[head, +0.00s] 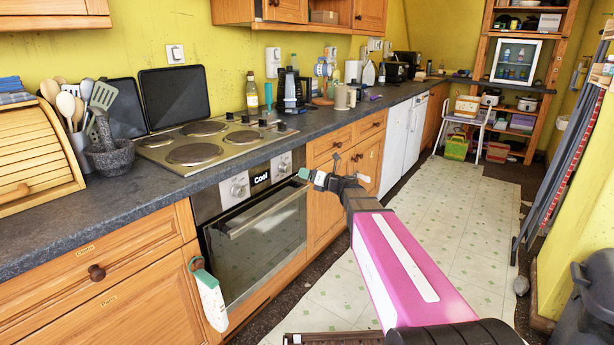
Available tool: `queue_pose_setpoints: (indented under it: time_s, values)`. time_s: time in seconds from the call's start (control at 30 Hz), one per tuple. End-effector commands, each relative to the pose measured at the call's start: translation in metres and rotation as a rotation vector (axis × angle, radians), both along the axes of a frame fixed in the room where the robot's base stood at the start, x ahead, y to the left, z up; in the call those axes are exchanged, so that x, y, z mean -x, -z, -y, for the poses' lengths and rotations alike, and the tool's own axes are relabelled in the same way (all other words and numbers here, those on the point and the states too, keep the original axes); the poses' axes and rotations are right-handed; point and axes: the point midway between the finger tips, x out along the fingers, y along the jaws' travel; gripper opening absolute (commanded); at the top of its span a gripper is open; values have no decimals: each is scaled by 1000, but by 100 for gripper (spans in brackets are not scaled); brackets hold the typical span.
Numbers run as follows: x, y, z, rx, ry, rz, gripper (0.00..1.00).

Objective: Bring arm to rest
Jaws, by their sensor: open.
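My arm with its pink link reaches from the bottom right of the head view toward the oven front. My gripper (320,168) is at its end, in front of the right side of the oven (255,225) and the wooden cabinet beside it. One finger with a pale green tip shows near the oven's top right corner. The jaws are open, with nothing seen between them. I cannot tell whether the gripper touches the oven or the cabinet. The far side of the gripper is hidden.
A dark worktop (130,190) runs along the left wall with a hob (215,140), a mortar (108,150) and a wooden bread bin (35,155). A white thing (210,298) hangs left of the oven. A dark bin (590,300) stands at right.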

Motion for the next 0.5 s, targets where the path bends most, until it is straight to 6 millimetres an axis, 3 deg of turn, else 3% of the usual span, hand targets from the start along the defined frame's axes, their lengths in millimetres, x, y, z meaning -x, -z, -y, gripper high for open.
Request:
queue_pose_setpoints:
  time_s: [0.33,0.5]
  values:
    - [3,3,0,21,-5,11,67]
    - [25,28,-2,230,-60,116,67]
